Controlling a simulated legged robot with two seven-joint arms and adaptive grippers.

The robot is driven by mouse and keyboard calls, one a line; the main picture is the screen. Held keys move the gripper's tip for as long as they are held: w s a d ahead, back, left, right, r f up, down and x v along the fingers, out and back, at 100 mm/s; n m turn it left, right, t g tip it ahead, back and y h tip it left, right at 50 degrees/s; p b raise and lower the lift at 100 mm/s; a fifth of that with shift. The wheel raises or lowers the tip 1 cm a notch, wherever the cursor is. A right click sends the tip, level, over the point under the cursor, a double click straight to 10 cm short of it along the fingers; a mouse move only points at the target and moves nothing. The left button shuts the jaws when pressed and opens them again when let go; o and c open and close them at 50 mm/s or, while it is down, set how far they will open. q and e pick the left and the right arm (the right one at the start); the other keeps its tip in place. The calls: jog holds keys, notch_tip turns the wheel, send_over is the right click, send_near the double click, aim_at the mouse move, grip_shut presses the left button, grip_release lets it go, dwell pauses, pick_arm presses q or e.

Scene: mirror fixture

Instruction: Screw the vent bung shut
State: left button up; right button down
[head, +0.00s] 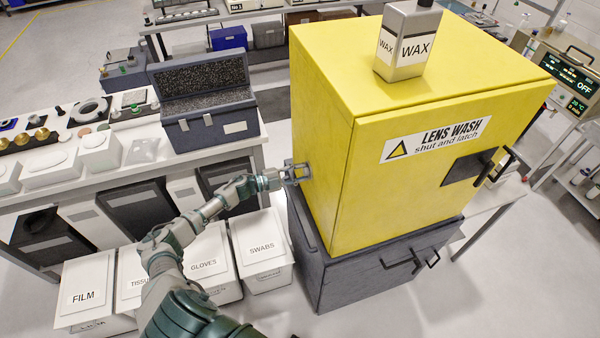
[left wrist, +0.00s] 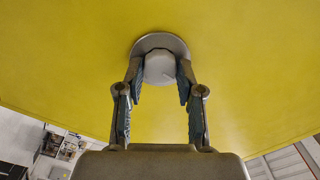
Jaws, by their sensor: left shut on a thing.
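The vent bung (left wrist: 160,68) is a pale grey round knob in front of a grey disc (left wrist: 160,43) on the yellow cabinet's side, seen in the left wrist view. My left gripper (left wrist: 160,80) has a finger on each side of the bung and is shut on it. In the head view my left gripper (head: 296,173) is at the left side of the yellow LENS WASH cabinet (head: 330,100), and the bung is hard to make out there. How far the bung is screwed in cannot be told. My right gripper is not in view.
A WAX bottle (head: 408,40) stands on the cabinet. The cabinet rests on a dark grey base unit (head: 370,275) with handles. A white bench (head: 190,140) with an open dark case (head: 207,100) is at left. Labelled white boxes (head: 262,255) stand below my left arm.

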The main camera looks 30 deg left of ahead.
pick_arm(q)
jog(key=shift+s+f, duration=0.1)
jog(key=shift+f, duration=0.35)
jog(key=o, duration=1.1)
jog(key=shift+o, duration=0.3)
jog(key=shift+a, duration=0.15)
jog(key=shift+a+r, duration=0.1)
jog(key=shift+a, duration=0.1)
jog(key=v, duration=1.1)
jog(key=shift+s+a, duration=0.2)
jog(key=shift+a, duration=0.15)
jog(key=shift+d, duration=0.1)
